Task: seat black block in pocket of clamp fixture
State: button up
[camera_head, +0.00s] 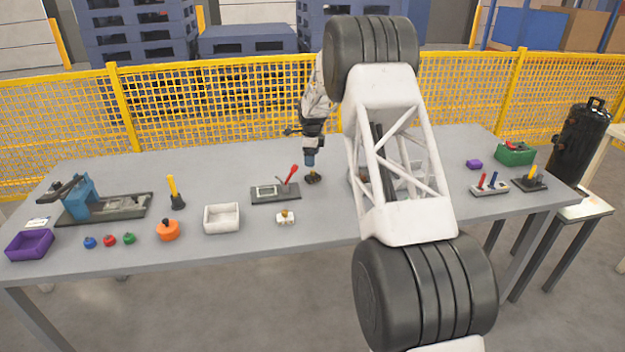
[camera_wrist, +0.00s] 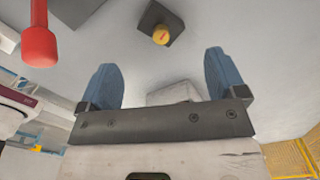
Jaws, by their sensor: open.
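The clamp fixture (camera_head: 262,195) is a dark plate with a pale-rimmed rectangular pocket and a raised red lever, left of my gripper. The lever's red handle (camera_wrist: 39,45) shows at the upper left in the wrist view. My gripper (camera_head: 311,166) points down with blue fingers just above a small black block (camera_head: 313,179) right of the fixture. In the wrist view a dark block (camera_wrist: 178,22) with a round yellow top, apparently the same one, lies beyond the fingertips. My gripper (camera_wrist: 160,75) is open and empty there. Whether it touches the block is unclear in the head view.
A white bin (camera_head: 222,218), an orange knobbed part (camera_head: 168,230) and a small white part with a yellowish top (camera_head: 286,217) lie left and in front. My arm hides the table's middle right.

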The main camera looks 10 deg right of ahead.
aim_at(312, 171)
jog(key=shift+f, duration=1.25)
jog(key=shift+f, duration=0.1)
jog(key=shift+d+f, duration=0.1)
jog(key=shift+f, duration=2.4)
jog(key=shift+c, duration=0.2)
jog(key=c, duration=0.9)
jog(key=shift+r, duration=0.15)
